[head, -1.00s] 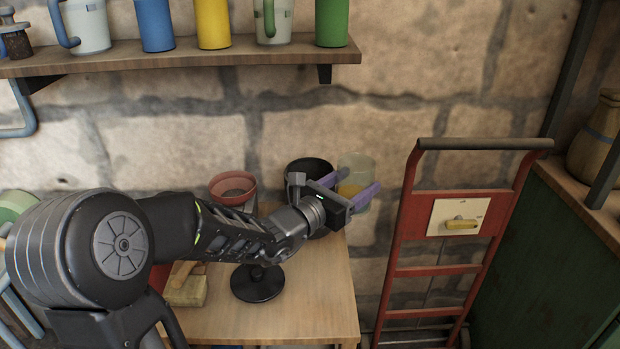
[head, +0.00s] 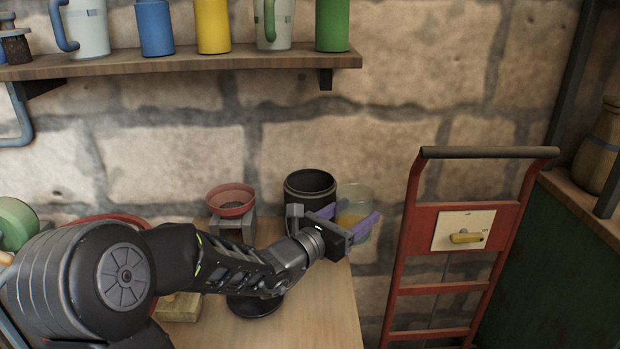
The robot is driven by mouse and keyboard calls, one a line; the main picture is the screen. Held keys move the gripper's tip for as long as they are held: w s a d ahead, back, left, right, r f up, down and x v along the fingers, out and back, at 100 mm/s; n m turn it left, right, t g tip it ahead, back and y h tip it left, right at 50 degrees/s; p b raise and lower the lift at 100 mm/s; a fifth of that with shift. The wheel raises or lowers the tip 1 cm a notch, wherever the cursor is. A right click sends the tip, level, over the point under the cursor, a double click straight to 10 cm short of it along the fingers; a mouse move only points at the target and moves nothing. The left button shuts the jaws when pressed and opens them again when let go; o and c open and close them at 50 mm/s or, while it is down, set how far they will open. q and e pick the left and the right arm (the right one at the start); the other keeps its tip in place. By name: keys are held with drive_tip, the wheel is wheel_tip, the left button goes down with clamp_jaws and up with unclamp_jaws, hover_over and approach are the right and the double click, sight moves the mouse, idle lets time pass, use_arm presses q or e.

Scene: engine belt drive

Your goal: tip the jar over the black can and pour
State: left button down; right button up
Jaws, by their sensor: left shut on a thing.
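The jar (head: 356,196) is clear glass with some orange-yellow contents low inside. It looks upright, at the right end of the wooden table. My left gripper (head: 358,222) has purple fingers, one on each side of the jar, and is shut on it. The black can (head: 310,187) stands open-topped just left of the jar, behind my gripper. My gripper hides the can's lower front. I cannot tell whether the jar touches the table. My right gripper is not in view.
A red bowl-like pan (head: 231,198) on a grey body stands left of the can. A black round base (head: 254,306) sits under my arm. A red hand truck (head: 462,240) stands to the right. A shelf (head: 180,63) with mugs and cans hangs above. The table's front (head: 310,318) is bare.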

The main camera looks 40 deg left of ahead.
use_arm(q)
drive_tip(key=a+r+n+p, duration=0.4)
drive_tip(key=r+n+p, duration=0.4)
drive_tip(key=p, duration=0.8)
drive_tip(key=shift+w+r, duration=0.25)
drive_tip(key=shift+r, duration=0.65)
drive_tip(key=shift+a+r+n+p, duration=0.15)
drive_tip(key=shift+n+p, duration=0.15)
drive_tip(key=shift+p, duration=0.2)
drive_tip(key=shift+f+n+p, duration=0.3)
drive_tip(key=shift+n+p, duration=0.05)
drive_tip(key=shift+n, duration=0.55)
drive_tip(key=shift+f+n+p, duration=0.3)
drive_tip(key=shift+n, duration=0.6)
drive_tip(key=shift+a+r+p, duration=0.1)
drive_tip(key=shift+r+p, duration=0.05)
drive_tip(key=shift+p, duration=0.25)
drive_tip(key=shift+r+n+p, duration=0.35)
drive_tip(key=shift+n+p, duration=0.45)
drive_tip(key=shift+p, duration=0.25)
drive_tip(key=shift+w+a+r+n+p, duration=0.15)
drive_tip(key=shift+a+r+n+p, duration=0.25)
drive_tip(key=shift+a+n+p, duration=0.65)
drive_tip(key=shift+f+n+p, duration=0.35)
drive_tip(key=shift+n+p, duration=0.3)
drive_tip(key=shift+p, duration=0.4)
